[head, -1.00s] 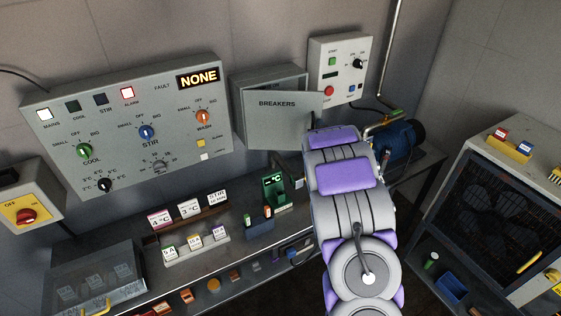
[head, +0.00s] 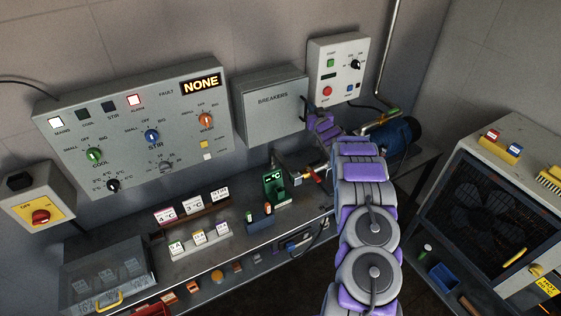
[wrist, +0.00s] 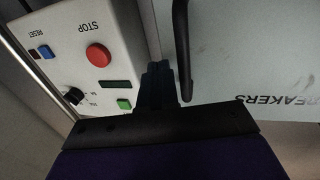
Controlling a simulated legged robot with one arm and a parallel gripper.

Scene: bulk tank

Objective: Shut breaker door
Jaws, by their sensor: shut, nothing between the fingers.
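The breaker door (head: 272,112), a grey panel lettered BREAKERS, lies over the front of its wall box in the head view and looks flush or almost flush. I cannot tell whether a small gap is left. In the wrist view the door (wrist: 250,60) fills the right side, upside down, with a black bar handle (wrist: 183,50) near its edge. My gripper (wrist: 157,75) is shut and empty beside the handle, at the door's edge. I cannot tell if it touches the door. In the head view my wrist hides the fingertips.
A control box (head: 337,68) with a red stop button (wrist: 98,54) is close on the door's hinge-opposite side. The large control panel (head: 135,125) is to the left. Below is a bench with label holders (head: 200,240) and a green device (head: 275,185). A blue motor (head: 402,135) is at right.

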